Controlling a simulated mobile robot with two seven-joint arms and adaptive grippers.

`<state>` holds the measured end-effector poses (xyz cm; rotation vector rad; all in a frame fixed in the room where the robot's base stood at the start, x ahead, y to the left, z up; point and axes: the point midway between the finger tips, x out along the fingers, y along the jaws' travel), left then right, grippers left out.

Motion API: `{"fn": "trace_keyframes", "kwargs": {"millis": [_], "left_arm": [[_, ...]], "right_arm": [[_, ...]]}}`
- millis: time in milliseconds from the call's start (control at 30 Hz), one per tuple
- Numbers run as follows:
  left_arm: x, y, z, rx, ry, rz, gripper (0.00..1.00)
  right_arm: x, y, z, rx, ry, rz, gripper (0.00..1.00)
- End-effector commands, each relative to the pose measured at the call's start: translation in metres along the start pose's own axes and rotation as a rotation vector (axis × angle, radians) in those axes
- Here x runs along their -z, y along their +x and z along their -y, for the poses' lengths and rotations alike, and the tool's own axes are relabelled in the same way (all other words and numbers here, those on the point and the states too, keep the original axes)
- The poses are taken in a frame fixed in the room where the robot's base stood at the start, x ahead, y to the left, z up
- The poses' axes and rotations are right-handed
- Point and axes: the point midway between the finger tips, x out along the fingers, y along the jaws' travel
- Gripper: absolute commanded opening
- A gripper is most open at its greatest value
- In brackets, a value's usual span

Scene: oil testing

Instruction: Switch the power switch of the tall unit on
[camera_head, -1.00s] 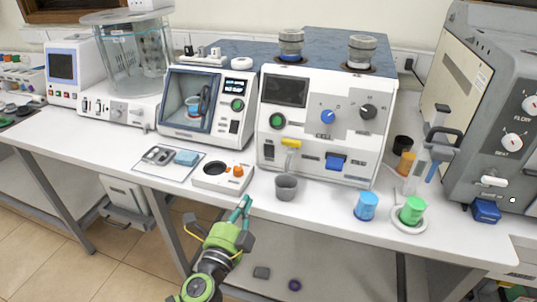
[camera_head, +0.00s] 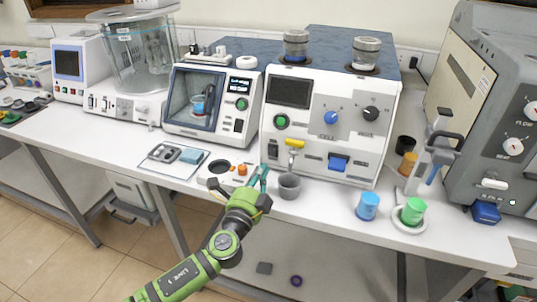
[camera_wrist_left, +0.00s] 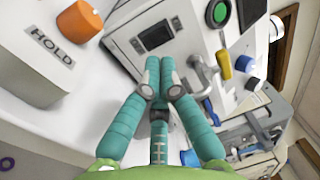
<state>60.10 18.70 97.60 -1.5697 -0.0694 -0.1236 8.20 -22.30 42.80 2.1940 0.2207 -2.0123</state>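The tall unit (camera_head: 330,152) is the white box in the middle of the bench, with a dark screen, a blue knob and a black knob. Its black rocker switch (camera_head: 272,150) is low on the left of the front, below a green button (camera_head: 281,122). In the left wrist view the switch (camera_wrist_left: 155,38) lies just beyond the fingertips; its setting is too small to tell. My left gripper (camera_head: 261,172) is in front of the unit's lower left, teal fingers together and empty. It also shows in the wrist view (camera_wrist_left: 161,68). My right gripper is not in view.
A grey cup (camera_head: 289,186) stands right of my left gripper, and a small box with an orange knob (camera_head: 242,170) left of it. A yellow lever (camera_head: 294,143) juts from the unit near the switch. Blue (camera_head: 368,207) and green (camera_head: 413,212) cups stand farther right.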

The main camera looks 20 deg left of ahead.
Motion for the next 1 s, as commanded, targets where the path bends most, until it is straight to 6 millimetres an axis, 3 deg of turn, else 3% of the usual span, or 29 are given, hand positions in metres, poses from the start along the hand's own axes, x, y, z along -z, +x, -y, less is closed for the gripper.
{"fn": "trace_keyframes", "kwargs": {"millis": [100,333,833,1000], "left_arm": [[0.000,0.024,0.003,0.001,0.000,0.002,0.00],[0.000,0.049,0.000,-0.001,-0.001,0.001,0.00],[0.000,0.056,0.000,-0.002,-0.001,0.000,0.00],[0.000,0.060,0.007,-0.040,-0.001,0.002,0.00]], "right_arm": [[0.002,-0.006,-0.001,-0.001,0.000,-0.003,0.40],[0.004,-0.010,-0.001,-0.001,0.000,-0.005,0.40],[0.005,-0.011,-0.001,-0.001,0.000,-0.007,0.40],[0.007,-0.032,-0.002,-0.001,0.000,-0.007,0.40]]}}
